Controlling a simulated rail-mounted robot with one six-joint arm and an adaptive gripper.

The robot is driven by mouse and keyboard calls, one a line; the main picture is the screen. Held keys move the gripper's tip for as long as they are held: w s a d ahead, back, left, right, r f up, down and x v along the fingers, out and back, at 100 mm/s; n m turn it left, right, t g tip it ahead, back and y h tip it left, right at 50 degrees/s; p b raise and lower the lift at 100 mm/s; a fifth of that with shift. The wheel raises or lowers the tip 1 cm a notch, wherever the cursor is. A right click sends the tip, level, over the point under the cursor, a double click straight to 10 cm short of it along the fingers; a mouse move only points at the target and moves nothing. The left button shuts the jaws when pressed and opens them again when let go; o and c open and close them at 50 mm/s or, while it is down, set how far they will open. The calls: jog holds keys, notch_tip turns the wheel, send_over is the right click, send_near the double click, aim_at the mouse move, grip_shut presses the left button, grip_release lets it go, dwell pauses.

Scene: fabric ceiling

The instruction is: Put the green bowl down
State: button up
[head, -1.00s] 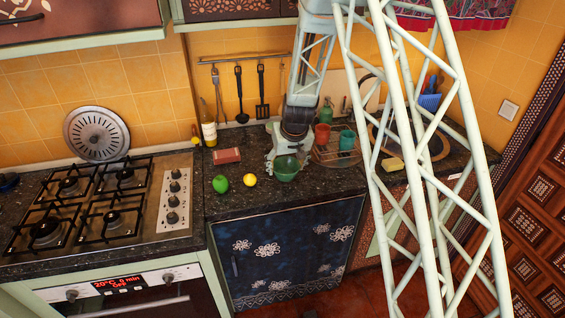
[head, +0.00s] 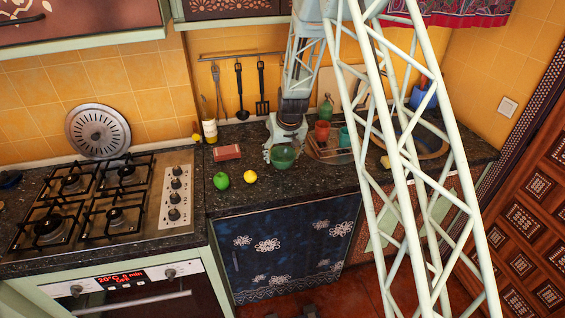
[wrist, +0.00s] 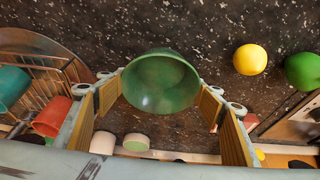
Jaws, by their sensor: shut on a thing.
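The green bowl (head: 284,156) is at the middle of the dark speckled counter (head: 300,190), right of a lemon. My gripper (head: 283,143) is over it, shut on it. In the wrist view the bowl (wrist: 160,84) sits between the two fingertips of my gripper (wrist: 160,90), its round open side facing the camera. Whether the bowl touches the counter or hangs just above it, I cannot tell.
A green apple (head: 221,181) and a yellow lemon (head: 250,176) lie left of the bowl. A red box (head: 227,152) lies behind them. A wire rack (head: 330,152) with a red cup (head: 322,130) and a teal cup (head: 345,136) stands close on the right. Counter in front is clear.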

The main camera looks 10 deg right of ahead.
jog(key=shift+f, duration=1.7)
jog(key=shift+f+b, duration=0.1)
jog(key=shift+b, duration=0.2)
jog(key=o, duration=0.9)
jog(key=shift+v, duration=6.1)
